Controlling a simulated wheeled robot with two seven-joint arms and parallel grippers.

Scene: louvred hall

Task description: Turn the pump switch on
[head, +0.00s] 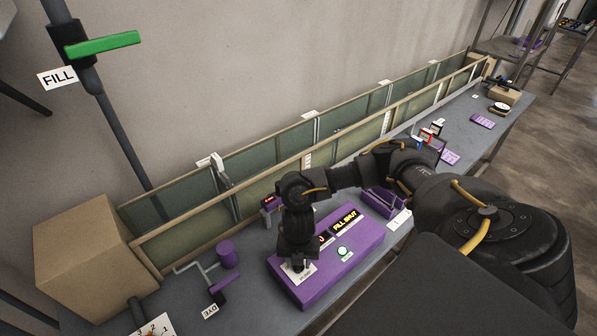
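A purple control panel (330,272) lies on the grey bench, with a display (346,221) reading "FILL SHUT" and a round green-lit button or lamp (342,251). My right gripper (298,266) points down over the near left part of this panel, at a white label (306,273) that is partly covered. The pump switch itself cannot be made out; the gripper may hide it. Whether the fingers are open, shut or touching something is not clear. My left gripper is not in view.
A long glass-walled channel (290,160) runs along the wall behind the panel. A cardboard box (82,258) stands at left. A purple dye piece (228,254) with a grey pipe is left of the panel. A green lever (104,43) marked FILL is on an upright pipe.

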